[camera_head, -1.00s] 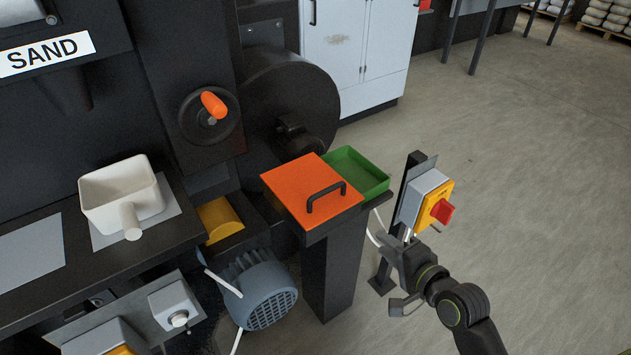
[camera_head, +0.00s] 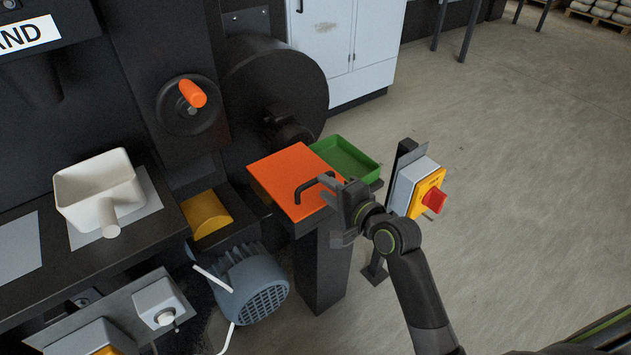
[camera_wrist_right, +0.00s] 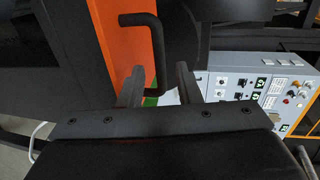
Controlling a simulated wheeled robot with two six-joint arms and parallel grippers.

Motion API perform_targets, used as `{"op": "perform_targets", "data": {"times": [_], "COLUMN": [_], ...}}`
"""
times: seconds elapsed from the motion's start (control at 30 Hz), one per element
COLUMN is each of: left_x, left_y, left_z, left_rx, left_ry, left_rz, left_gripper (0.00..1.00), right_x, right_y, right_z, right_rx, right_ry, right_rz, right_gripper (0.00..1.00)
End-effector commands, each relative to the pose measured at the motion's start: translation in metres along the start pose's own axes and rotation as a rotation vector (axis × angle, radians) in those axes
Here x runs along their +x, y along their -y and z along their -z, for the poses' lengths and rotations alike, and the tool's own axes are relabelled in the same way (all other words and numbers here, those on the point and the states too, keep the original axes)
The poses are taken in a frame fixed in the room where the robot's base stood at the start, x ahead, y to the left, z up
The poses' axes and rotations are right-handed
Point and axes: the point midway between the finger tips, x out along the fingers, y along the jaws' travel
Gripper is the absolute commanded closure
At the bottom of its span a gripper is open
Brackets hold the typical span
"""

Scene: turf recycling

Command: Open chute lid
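The orange chute lid (camera_head: 280,170) lies flat and closed on top of a dark post. Its black bar handle (camera_head: 312,184) is on the near right part of the lid. My right gripper (camera_head: 334,208) is at the lid's right edge, close to the handle. In the right wrist view, the two fingers (camera_wrist_right: 158,88) stand apart, with the handle (camera_wrist_right: 157,50) showing in the gap between them; contact cannot be told. The orange lid (camera_wrist_right: 125,50) lies behind the handle there. My left gripper is not in view.
A green tray (camera_head: 347,158) sits behind the lid. A yellow box with a red switch (camera_head: 432,200) stands on a post close to my right arm. A blue-grey motor (camera_head: 255,288) is low at the left. A white scoop (camera_head: 97,190) rests on the bench. Floor at right is open.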

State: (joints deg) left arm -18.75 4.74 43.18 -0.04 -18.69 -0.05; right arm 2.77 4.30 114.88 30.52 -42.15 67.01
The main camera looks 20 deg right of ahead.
Motion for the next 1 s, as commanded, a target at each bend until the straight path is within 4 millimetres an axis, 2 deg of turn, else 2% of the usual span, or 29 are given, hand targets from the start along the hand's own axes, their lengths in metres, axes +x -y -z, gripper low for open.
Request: {"op": "perform_targets", "data": {"times": [0.1, 0.3, 0.7, 0.93, 1.0], "left_x": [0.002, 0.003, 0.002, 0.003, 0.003], "left_y": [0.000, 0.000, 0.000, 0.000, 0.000], "left_z": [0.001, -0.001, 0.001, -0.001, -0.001], "left_rx": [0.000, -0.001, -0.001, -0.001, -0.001], "left_ry": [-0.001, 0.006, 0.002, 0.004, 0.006], "left_rz": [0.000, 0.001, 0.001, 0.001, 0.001], "left_gripper": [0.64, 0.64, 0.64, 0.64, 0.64], "right_x": [0.022, 0.043, 0.050, 0.050, 0.050], "right_y": [-0.001, -0.001, 0.000, 0.000, 0.000], "right_z": [0.000, 0.000, 0.000, 0.000, 0.000], "right_rx": [0.000, -0.001, -0.001, -0.001, -0.001], "right_ry": [0.001, 0.000, -0.001, -0.001, -0.001], "right_rz": [0.000, 0.000, 0.000, -0.001, -0.001], "right_gripper": [0.69, 0.69, 0.69, 0.98, 1.00]}}
